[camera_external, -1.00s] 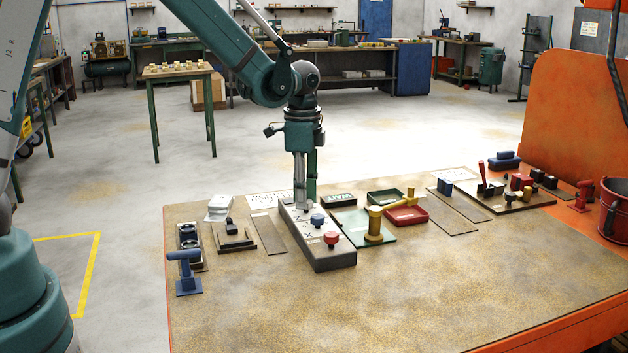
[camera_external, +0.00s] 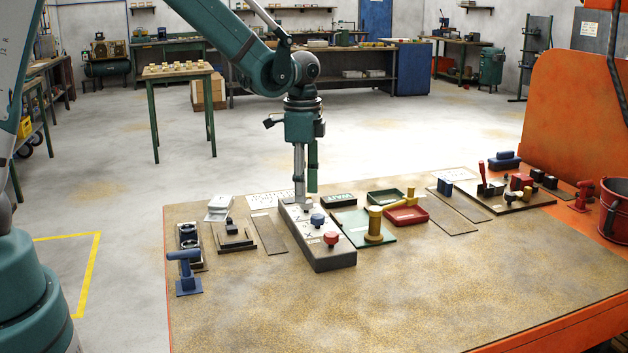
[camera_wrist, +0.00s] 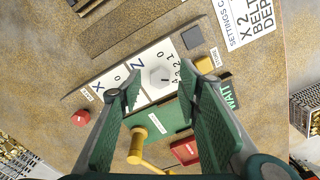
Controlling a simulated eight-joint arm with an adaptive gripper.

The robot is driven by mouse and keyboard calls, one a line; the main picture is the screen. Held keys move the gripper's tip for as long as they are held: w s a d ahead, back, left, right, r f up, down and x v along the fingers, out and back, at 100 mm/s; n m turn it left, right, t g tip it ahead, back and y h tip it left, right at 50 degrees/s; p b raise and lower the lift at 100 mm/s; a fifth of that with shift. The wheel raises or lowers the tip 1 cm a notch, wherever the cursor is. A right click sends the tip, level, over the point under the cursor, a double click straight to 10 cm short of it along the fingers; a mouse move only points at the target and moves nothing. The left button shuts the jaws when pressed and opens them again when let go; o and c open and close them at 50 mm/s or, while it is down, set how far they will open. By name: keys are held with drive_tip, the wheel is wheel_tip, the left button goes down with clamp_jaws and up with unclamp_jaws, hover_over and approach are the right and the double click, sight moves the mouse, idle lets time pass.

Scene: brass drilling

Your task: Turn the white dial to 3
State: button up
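The white dial (camera_wrist: 160,76) sits on the white top of a dark panel box (camera_external: 322,256). In the wrist view it lies between and beyond my fingertips, beside printed numbers running from 0 to 4. I cannot tell which number it points at. My gripper (camera_external: 306,196) is above the far end of the box, pointing down. Its two green fingers (camera_wrist: 162,88) are apart with nothing held between them. In the external view I cannot make out the dial near the fingers.
A blue knob (camera_external: 317,219) and a red knob (camera_external: 331,238) stand on the same box, nearer the camera. A yellow lever (camera_external: 375,222) on a green plate is to the right, by a red tray (camera_external: 406,215). The table's front (camera_external: 400,300) is clear.

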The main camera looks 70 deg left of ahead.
wheel_tip(320, 180, up, 10)
idle(0.5)
drive_tip(key=shift+f, duration=0.1)
idle(0.4)
drive_tip(key=s+d+r+n+t, duration=0.3)
drive_tip(key=s+d+r, duration=0.6)
drive_tip(key=s+d, duration=0.35)
drive_tip(key=s+d+n+t, duration=0.3)
drive_tip(key=s+d, duration=0.7)
drive_tip(key=s, duration=0.5)
drive_tip(key=shift+d+f+t, duration=0.2)
drive_tip(key=shift+f+t, duration=0.15)
drive_tip(key=shift+t, duration=0.25)
